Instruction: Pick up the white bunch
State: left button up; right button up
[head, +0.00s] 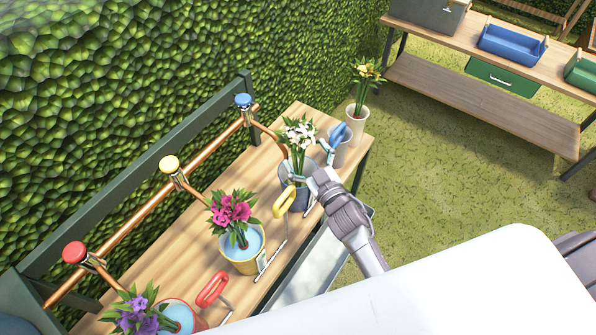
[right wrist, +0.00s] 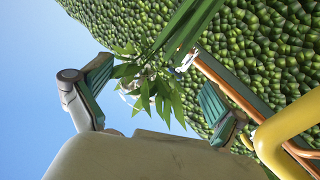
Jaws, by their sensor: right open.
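The white bunch (head: 299,132) stands with long green stems in a grey-blue bucket on the wooden bench. My right gripper (head: 309,166) reaches in from the lower right and is open at the stems, just below the blossoms. In the right wrist view, green leaves and stems (right wrist: 150,92) show between the open fingers of my right gripper (right wrist: 155,88). Whitish petals are partly hidden behind the leaves. Whether the fingers touch the stems I cannot tell. My left gripper is not in view.
A pink bunch (head: 231,209) and a purple bunch (head: 138,314) stand in buckets nearer on the bench. A yellow bunch (head: 367,72) stands at the far end. Yellow (head: 284,202) and blue (head: 338,133) handles flank the white bunch. A hedge (head: 120,90) rises behind.

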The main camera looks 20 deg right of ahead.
aim_at(298, 141)
jog(key=w, duration=0.3)
jog(key=w+b, duration=0.1)
jog(key=shift+w+a+r, duration=0.1)
jog(key=shift+w+a, duration=0.2)
jog(key=shift+w, duration=0.1)
jog(key=shift+s+r, duration=0.1)
jog(key=shift+s, duration=0.05)
jog(key=shift+c, duration=1.1)
grip_shut()
